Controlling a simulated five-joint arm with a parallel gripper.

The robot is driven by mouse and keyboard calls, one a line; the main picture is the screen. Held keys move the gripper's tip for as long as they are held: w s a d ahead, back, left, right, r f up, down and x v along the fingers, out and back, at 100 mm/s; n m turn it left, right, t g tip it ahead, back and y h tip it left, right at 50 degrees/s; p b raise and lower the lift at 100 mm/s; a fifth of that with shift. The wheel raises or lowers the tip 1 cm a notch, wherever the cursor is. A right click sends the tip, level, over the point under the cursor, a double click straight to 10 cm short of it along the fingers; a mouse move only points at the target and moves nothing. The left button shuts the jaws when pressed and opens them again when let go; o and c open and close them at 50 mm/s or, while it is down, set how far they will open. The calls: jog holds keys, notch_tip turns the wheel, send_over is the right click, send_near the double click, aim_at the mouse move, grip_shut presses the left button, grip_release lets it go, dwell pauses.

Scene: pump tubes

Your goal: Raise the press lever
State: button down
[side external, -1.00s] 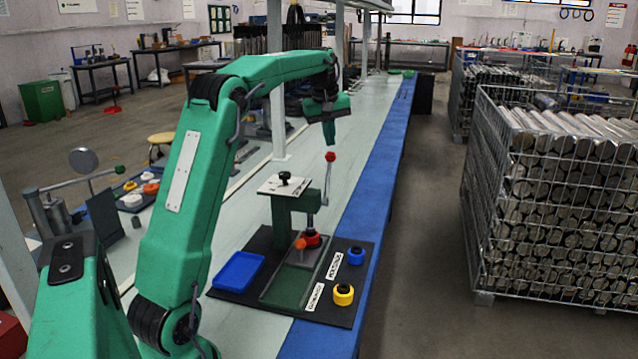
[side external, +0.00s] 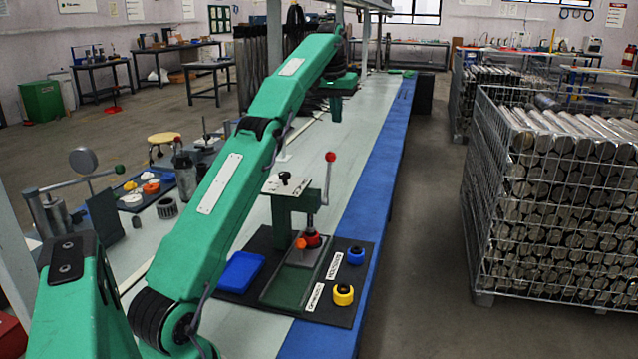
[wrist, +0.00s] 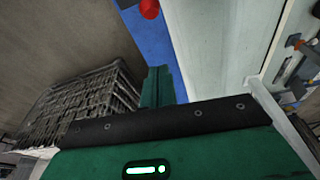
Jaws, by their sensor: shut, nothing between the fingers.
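The green press (side external: 290,212) stands on a black board on the bench. Its lever (side external: 326,182) points up, with a red ball knob (side external: 330,156) at its top. My gripper (side external: 336,118) is shut and empty, above and beyond the knob, apart from it. In the wrist view the shut green fingers (wrist: 160,75) point toward the blue bench edge, and a red ball (wrist: 150,8) shows at the top edge, clear of them.
The black board (side external: 262,240) also carries a blue tray (side external: 239,272), a yellow ring (side external: 343,294) and a blue ring (side external: 356,256). A wire crate of metal bars (side external: 560,200) stands on the floor at right. The bench (side external: 362,140) beyond the press is clear.

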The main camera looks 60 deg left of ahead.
jog(key=shift+f, duration=0.25)
dwell(0.4)
notch_tip(320, 180, down, 9)
jog(key=s+d, duration=0.1)
jog(key=shift+s+d+r, duration=0.15)
jog(key=shift+s, duration=0.05)
dwell(1.3)
dwell(0.3)
jog(key=shift+s+d, duration=0.1)
